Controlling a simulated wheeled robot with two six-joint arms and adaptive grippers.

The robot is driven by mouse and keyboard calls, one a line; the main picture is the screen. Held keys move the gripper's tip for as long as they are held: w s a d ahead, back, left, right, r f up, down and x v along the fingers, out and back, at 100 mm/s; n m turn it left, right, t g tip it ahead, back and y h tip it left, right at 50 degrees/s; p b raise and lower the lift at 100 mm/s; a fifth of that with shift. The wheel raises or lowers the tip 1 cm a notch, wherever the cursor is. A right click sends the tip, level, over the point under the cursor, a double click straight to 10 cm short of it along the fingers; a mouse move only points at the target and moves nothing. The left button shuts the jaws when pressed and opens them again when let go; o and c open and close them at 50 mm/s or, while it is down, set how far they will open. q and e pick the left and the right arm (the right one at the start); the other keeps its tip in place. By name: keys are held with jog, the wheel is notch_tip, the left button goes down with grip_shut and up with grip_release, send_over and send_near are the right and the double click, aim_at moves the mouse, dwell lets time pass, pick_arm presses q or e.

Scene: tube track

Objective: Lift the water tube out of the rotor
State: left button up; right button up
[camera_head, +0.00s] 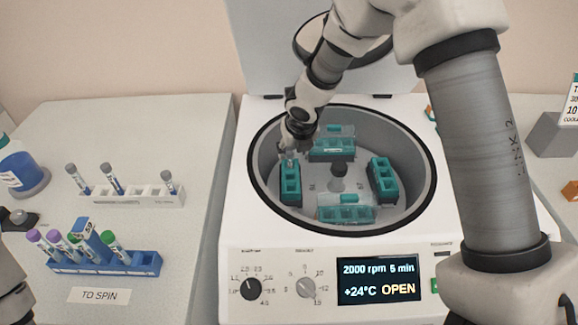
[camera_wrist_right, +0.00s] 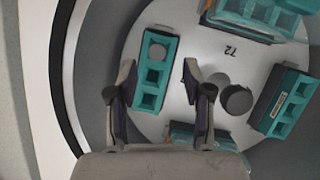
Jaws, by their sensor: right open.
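The open centrifuge rotor (camera_head: 338,177) holds several teal buckets. A round grey-white tube top, which I take to be the water tube (camera_wrist_right: 158,52), sits in the end slot of the left bucket (camera_wrist_right: 149,102); the other two slots there look empty. The same bucket shows in the head view (camera_head: 290,184). My right gripper (camera_head: 291,150) is over that bucket's far end. In the wrist view its open fingers (camera_wrist_right: 159,75) are on either side of the bucket, with nothing held. My left gripper is out of view.
The bowl rim (camera_head: 432,190) surrounds the rotor, and the raised lid (camera_head: 262,55) stands behind. A central hub (camera_head: 338,172) rises between the buckets. On the left bench are a white rack (camera_head: 130,200) and a blue rack (camera_head: 110,265) with tubes.

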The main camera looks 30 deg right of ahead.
aim_at(291, 154)
jog(key=x, duration=0.2)
jog(key=b+x, duration=0.1)
jog(key=x, duration=0.2)
jog(key=shift+w+f, duration=0.15)
jog(key=shift+w, duration=0.25)
jog(key=shift+s, duration=0.2)
jog(key=shift+s+r, duration=0.1)
jog(key=shift+r, duration=0.2)
jog(key=c, duration=0.9)
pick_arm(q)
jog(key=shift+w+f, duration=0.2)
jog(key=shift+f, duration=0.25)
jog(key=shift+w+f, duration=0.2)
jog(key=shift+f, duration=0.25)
pick_arm(e)
jog(key=shift+a+f, duration=0.1)
jog(key=shift+c, duration=0.2)
notch_tip(291, 154, up, 10)
jog(key=p, duration=0.6)
jog(key=shift+f, duration=0.1)
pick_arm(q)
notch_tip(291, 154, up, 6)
pick_arm(e)
jog(key=shift+w, duration=0.2)
